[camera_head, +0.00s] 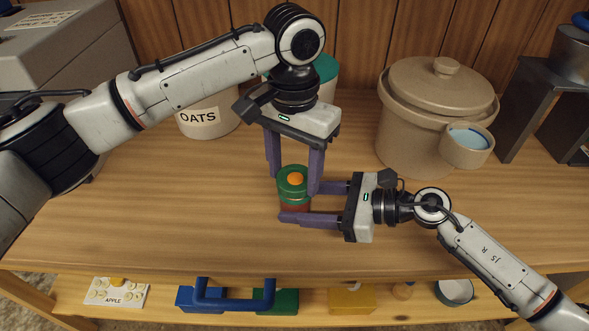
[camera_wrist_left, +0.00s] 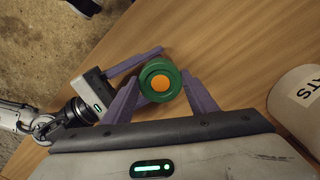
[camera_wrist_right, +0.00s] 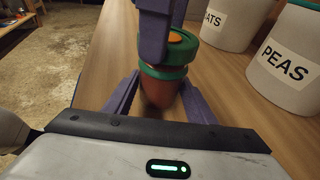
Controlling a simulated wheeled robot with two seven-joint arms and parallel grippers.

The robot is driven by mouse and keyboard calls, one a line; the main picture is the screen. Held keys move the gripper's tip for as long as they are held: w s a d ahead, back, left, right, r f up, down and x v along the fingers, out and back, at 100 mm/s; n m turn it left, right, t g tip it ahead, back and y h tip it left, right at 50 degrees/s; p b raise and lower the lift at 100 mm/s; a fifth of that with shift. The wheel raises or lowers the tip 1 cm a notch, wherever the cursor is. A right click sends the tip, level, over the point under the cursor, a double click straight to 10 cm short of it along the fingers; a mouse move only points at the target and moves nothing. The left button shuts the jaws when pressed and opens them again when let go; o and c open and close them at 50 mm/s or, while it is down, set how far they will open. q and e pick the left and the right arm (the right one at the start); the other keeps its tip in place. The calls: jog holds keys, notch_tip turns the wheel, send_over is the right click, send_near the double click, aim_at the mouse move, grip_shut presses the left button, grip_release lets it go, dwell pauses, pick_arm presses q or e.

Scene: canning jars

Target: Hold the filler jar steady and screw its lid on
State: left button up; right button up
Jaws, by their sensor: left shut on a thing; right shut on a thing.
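The filler jar (camera_head: 296,207) stands upright on the table, a reddish-brown body under a green lid (camera_head: 291,181) with an orange disc on top. In the right wrist view the jar body (camera_wrist_right: 158,92) sits between my right gripper's fingers, below a green band. My left gripper (camera_head: 295,178) comes from above and is shut on the lid. The lid also shows in the left wrist view (camera_wrist_left: 172,74). My right gripper (camera_head: 310,203) is low, from the right, shut around the jar body. Whether the lid is seated on the threads cannot be told.
A canister labelled OATS (camera_head: 208,117) and a PEAS canister (camera_wrist_right: 287,60) stand behind. A large beige lidded crock (camera_head: 425,125) with a small blue-filled cup (camera_head: 467,146) is at the back right. A lower shelf (camera_head: 390,305) holds several items. The table's front is clear.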

pick_arm(q)
jog(key=shift+m, duration=0.8)
pick_arm(e)
jog(key=shift+f, duration=0.1)
pick_arm(q)
jog(key=m, duration=0.3)
jog(key=shift+w+a+r+m, duration=0.1)
jog(key=shift+m, duration=0.7)
jog(key=m, duration=0.3)
jog(key=shift+w, duration=0.1)
jog(key=shift+m, duration=0.8)
